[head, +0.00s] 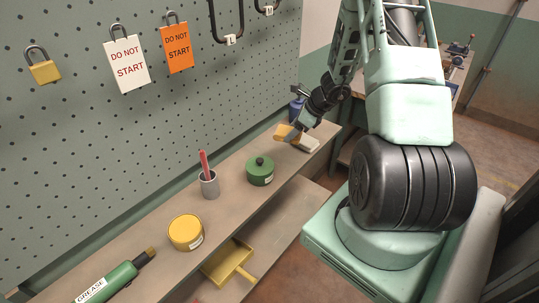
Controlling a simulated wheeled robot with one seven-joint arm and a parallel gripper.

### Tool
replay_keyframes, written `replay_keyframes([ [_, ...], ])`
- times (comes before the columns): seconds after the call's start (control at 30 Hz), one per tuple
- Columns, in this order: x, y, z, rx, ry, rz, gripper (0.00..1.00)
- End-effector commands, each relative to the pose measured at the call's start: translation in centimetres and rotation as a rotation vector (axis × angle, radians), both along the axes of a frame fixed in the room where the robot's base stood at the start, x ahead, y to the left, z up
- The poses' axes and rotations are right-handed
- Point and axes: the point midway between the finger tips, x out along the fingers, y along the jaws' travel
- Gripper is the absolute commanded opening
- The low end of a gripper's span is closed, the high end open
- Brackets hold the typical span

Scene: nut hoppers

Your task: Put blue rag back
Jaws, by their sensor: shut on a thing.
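My gripper (301,125) is at the far right end of the shelf, low over its top. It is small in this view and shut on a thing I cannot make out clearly. A yellow-orange item (285,132) lies just left of the fingertips. A pale, flat item (309,144) lies just below and right of them. A dark blue object (296,106) stands behind the gripper, partly hidden by it. I cannot tell for sure which blue patch, if any, is the blue rag.
The shelf (147,221) also holds a green lidded pot (260,171), a grey cup (209,185) with a red item, a yellow tin (186,233) and a grease tube (110,284). A yellow scoop (229,263) lies on the lower shelf. A pegboard (120,130) stands behind.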

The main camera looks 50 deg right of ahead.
Motion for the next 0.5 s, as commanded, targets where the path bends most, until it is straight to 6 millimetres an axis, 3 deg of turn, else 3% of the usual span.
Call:
replay_keyframes([
  [0.33, 0.0, 0.1, -4.7, -0.003, 0.005, -0.001, 0.43],
  [0.5, 0.0, 0.0, -5.9, -0.005, 0.003, -0.001, 0.43],
])
